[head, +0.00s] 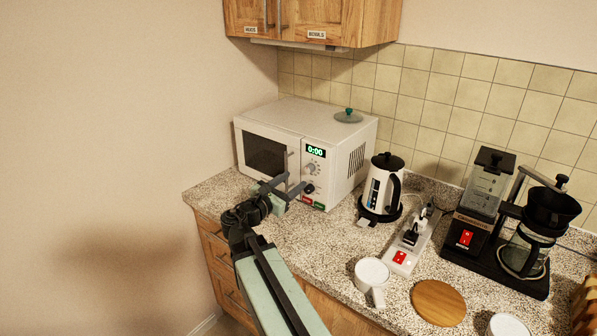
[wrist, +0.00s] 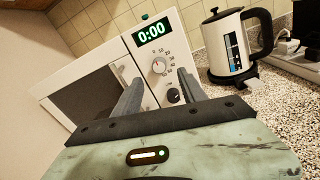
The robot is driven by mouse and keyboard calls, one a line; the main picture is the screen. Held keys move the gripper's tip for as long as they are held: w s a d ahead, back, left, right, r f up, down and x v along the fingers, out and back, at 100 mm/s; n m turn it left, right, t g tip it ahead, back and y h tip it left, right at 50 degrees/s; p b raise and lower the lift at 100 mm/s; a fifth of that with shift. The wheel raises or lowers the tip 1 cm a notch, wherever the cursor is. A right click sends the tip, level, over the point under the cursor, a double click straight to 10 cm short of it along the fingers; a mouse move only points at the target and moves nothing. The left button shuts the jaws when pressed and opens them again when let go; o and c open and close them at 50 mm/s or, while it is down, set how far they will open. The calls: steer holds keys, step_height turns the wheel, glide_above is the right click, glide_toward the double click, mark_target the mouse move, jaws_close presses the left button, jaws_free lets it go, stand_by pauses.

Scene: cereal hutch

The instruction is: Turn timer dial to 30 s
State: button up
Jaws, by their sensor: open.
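The white microwave (head: 335,165) stands at the back left of the counter, its display (head: 316,152) reading 0:00. Below the display is a pale round dial (wrist: 159,65) with numbers around it; its exact pointer setting is too small to read. It also shows in the head view (head: 311,169). A dark knob (wrist: 173,95) sits beneath it. My gripper (head: 286,182) is open and empty in front of the microwave's control panel. In the wrist view, its two fingers (wrist: 160,78) spread across the panel, the pale dial appearing between and just above their tips, apparently untouched.
Red and green buttons (head: 312,203) sit low on the panel. A kettle (head: 382,190) stands right of the microwave, beside a power strip (head: 408,248). A green-knobbed lid (head: 348,116) lies on top.

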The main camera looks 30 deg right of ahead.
mark_target(307, 170)
steer(key=x, duration=0.7)
steer(key=shift+w, duration=0.2)
jaws_close()
steer(key=shift+a, duration=0.1)
